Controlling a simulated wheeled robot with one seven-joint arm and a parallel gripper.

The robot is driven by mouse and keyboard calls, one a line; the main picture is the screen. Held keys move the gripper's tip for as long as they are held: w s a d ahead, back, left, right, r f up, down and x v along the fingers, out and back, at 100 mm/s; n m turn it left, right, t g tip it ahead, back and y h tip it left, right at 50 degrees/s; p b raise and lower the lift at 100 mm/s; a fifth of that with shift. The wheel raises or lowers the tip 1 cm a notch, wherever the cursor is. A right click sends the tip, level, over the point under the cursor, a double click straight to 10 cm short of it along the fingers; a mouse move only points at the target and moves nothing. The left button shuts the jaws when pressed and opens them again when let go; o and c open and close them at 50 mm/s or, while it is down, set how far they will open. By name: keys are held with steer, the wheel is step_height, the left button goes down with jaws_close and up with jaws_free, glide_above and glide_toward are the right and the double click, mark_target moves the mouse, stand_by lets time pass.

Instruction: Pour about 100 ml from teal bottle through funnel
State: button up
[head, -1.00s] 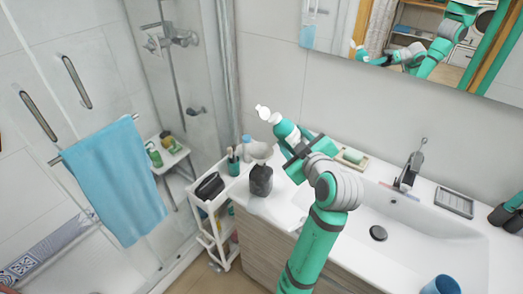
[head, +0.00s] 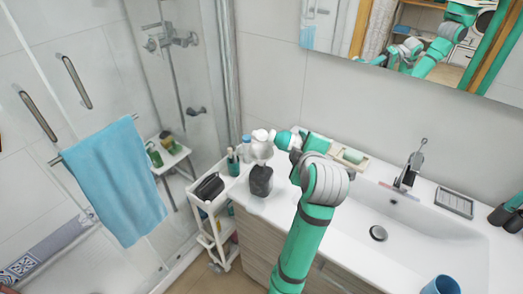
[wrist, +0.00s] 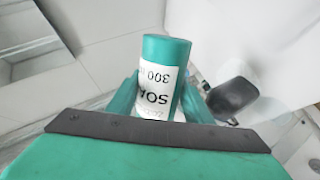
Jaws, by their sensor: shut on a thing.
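The teal bottle (head: 284,139) lies about level, with its white mouth end (head: 260,136) pointing left, just over the pale funnel (head: 262,152). My gripper (head: 298,143) is shut around the bottle's body. The wrist view shows the bottle (wrist: 166,48) with a teal base and a white label reading "300", between my gripper's fingers (wrist: 160,98). The funnel sits in the top of a dark container (head: 261,181) standing on the counter's left end. The dark container also shows in the wrist view (wrist: 232,96). Whether liquid is flowing cannot be seen.
A white cart (head: 212,215) with a dark case (head: 209,187) and bottles stands left of the counter. A soap dish (head: 351,158) is behind my arm. The sink (head: 420,235) lies to the right, with a blue cup (head: 441,285) near the front.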

mark_target(294, 135)
steer(key=shift+a+r+n+h, duration=0.4)
steer(key=shift+r+n+h, duration=0.15)
steer(key=shift+r, duration=0.3)
steer(key=shift+n+h, duration=0.45)
steer(key=shift+n, duration=0.1)
stand_by(0.9)
steer(key=shift+a+r+n+h, duration=0.15)
steer(key=shift+r+n+h, duration=0.35)
steer(key=shift+r+n, duration=0.15)
stand_by(0.7)
steer(key=shift+a+r+n+h+b, duration=0.2)
steer(key=shift+r+n+h+b, duration=0.25)
steer(key=shift+r, duration=0.95)
steer(key=shift+w+a+r+n+h, duration=0.15)
steer(key=shift+a+r+n+h, duration=0.1)
steer(key=shift+r+n, duration=0.1)
steer(key=shift+r, duration=0.15)
stand_by(0.4)
steer(key=shift+a+r+n+h+b, duration=0.5)
steer(key=shift+r+n+h+b, duration=0.15)
steer(key=shift+r+n, duration=0.1)
stand_by(1.3)
